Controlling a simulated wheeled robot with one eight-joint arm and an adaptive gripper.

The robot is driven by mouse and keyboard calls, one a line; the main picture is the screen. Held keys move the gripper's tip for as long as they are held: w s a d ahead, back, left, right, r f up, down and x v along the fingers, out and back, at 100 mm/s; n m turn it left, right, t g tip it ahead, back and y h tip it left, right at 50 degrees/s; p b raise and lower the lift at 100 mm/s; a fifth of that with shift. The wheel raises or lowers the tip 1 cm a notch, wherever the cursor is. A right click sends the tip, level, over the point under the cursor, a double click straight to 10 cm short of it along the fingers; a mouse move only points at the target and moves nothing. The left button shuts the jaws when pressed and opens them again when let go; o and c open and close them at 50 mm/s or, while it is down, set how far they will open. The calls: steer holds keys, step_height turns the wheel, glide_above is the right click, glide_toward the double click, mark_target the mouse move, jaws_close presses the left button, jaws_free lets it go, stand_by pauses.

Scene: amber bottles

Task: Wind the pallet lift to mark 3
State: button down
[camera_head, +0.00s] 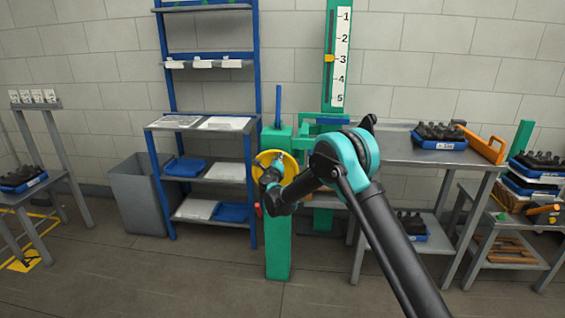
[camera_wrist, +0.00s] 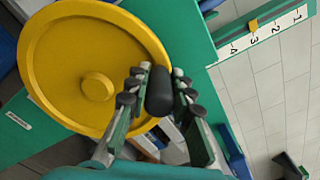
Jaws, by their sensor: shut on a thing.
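The yellow handwheel (camera_head: 267,160) sits on a green post (camera_head: 278,245) in the middle of the head view. It fills the left of the wrist view (camera_wrist: 85,45). Its black handle (camera_wrist: 159,98) stands between the fingers of my gripper (camera_wrist: 160,76), which is shut on it. In the head view my gripper (camera_head: 268,180) is at the wheel's front and partly hides it. A white scale (camera_head: 341,85) marked 1 to 5 runs down the green mast (camera_head: 329,35). The yellow pointer (camera_head: 329,58) is level with the 3; the scale also shows in the wrist view (camera_wrist: 268,38).
A blue shelf rack (camera_head: 166,75) and a grey bin (camera_head: 140,198) stand left of the post. A metal table (camera_head: 400,152) to the right holds a blue crate of dark bottles (camera_head: 440,137) and an orange rail (camera_head: 480,145). The floor in front is clear.

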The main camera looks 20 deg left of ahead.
steer(key=shift+s+a+r, duration=0.1)
steer(key=shift+a+r, duration=0.05)
steer(key=shift+a, duration=0.15)
steer(key=shift+s+a+n, duration=0.15)
steer(key=shift+a+n, duration=0.55)
steer(key=c, duration=1.3)
jaws_free()
steer(key=shift+s, duration=0.1)
steer(key=v, duration=1.2)
